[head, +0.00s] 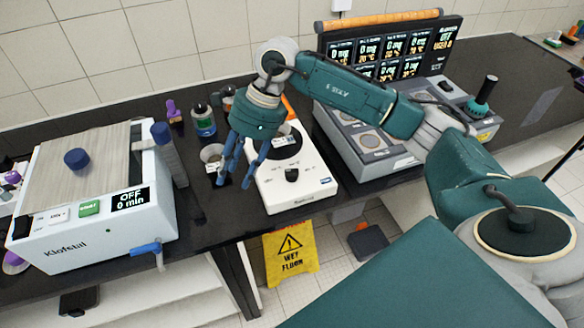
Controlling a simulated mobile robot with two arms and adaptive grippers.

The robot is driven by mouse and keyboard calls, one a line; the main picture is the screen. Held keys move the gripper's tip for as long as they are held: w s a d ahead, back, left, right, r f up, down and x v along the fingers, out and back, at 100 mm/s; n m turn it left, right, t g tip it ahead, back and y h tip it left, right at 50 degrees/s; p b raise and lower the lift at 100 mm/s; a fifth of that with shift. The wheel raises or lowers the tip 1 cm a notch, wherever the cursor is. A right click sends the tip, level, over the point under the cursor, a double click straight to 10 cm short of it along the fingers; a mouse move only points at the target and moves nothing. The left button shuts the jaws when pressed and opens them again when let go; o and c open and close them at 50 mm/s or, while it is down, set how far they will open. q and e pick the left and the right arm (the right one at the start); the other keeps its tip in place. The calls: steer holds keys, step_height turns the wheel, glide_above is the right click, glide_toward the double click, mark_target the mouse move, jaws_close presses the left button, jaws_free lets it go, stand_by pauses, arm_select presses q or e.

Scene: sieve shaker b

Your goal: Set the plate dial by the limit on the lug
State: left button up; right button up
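I cannot make out a lug or any limit marked on one. My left gripper is not in view.
A white Klofstal machine (105,235) stands at the left, its display reading OFF, 0 min. A small round cup (212,155) and bottles (203,122) are left of and behind my gripper. A grey multi-place unit (365,145) with screens stands right. A yellow wet-floor sign (290,255) is below.

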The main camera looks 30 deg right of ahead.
mark_target(292, 172)
steer(key=d+r+m+h, duration=0.15)
steer(key=d+h, duration=0.35)
steer(key=d, duration=1)
steer(key=shift+n+g, duration=0.25)
steer(key=shift+g, duration=0.05)
steer(key=f+p, duration=0.1)
steer(key=f, duration=0.2)
steer(key=f+p, duration=0.1)
steer(key=f, duration=0.2)
steer(key=f+p, duration=0.2)
steer(key=f, duration=0.1)
steer(key=shift+s+f, duration=0.15)
steer(key=shift+s, duration=0.1)
steer(key=shift+f, duration=0.4)
jaws_close()
